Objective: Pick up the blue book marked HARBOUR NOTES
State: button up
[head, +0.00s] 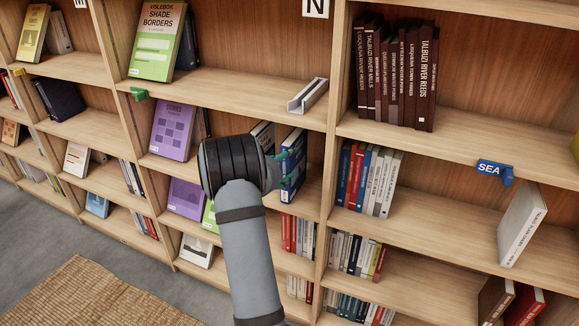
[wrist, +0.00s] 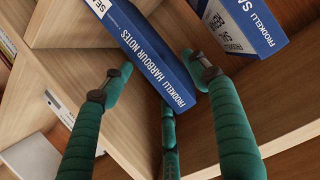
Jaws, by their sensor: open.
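The blue book marked HARBOUR NOTES (wrist: 146,60) shows its spine in the wrist view, slanted across the picture, with a white label at its upper end. My gripper (wrist: 156,78) is open, with green fingers on both sides of the spine and a third finger below its lower end. I cannot tell whether any finger touches it. In the head view my gripper (head: 281,161) is at a middle shelf, beside a blue book (head: 293,178) whose lettering I cannot read. My wrist hides part of that shelf.
In the head view a purple book (head: 172,130) is to the left on the shelf, and a wooden upright (head: 327,150) is just to the right.

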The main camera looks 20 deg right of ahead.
aim_at(296, 158)
jog(key=x, duration=0.4)
jog(key=shift+s+f+p+x, duration=0.15)
jog(key=shift+p+x, duration=0.15)
jog(key=shift+x, duration=1.05)
jog(key=shift+s+f+p+x, duration=0.1)
jog(key=shift+f+p+x, duration=0.15)
jog(key=shift+x, duration=1.1)
jog(key=shift+c, duration=1.3)
grip_shut()
jog(key=shift+d+r, duration=0.1)
jog(key=shift+r, duration=0.1)
